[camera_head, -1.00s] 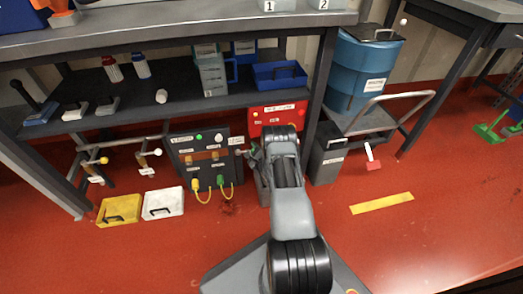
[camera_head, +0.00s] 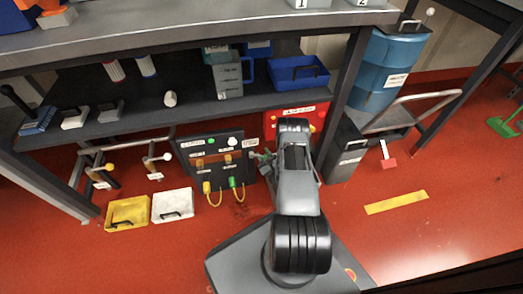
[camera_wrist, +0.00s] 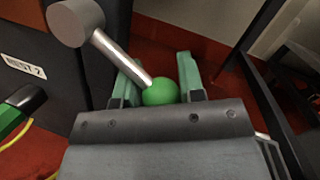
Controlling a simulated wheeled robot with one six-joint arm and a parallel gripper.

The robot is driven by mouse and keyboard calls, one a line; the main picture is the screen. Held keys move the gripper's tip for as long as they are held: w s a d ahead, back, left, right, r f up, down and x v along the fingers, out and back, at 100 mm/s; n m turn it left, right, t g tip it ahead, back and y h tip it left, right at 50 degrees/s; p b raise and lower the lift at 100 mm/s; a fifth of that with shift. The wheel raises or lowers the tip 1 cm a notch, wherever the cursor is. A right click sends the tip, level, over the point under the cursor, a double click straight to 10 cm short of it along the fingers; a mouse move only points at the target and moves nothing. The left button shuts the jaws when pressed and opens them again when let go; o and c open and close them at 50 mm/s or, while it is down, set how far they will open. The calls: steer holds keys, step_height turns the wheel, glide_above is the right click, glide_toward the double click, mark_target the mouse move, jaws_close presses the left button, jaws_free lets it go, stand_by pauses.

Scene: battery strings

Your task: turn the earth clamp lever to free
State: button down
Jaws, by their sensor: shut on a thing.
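A lever with a grey metal hub, a slanting rod (camera_wrist: 121,54) and a green ball knob (camera_wrist: 160,92) shows in the wrist view. My gripper (camera_wrist: 160,86) has its two green fingers on either side of the ball and is shut on it. The rod runs from the ball up and left to the hub beside a dark box. In the head view my gripper (camera_head: 262,158) is at the right edge of a dark panel (camera_head: 215,160); my arm hides much of the lever there.
The panel has several lamps, knobs and yellow leads. A red box (camera_head: 318,113) and a dark cabinet (camera_head: 345,150) stand behind and right of my arm. A yellow tray (camera_head: 127,213) and a white tray (camera_head: 172,204) lie on the floor at left. Open red floor lies right.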

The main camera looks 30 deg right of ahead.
steer(key=shift+w+d+r, duration=0.1)
steer(key=shift+r, duration=0.15)
steer(key=c, duration=0.9)
jaws_free()
steer(key=shift+c, duration=0.2)
steer(key=shift+o, duration=1)
steer(key=shift+f, duration=0.1)
steer(key=shift+a+f, duration=0.2)
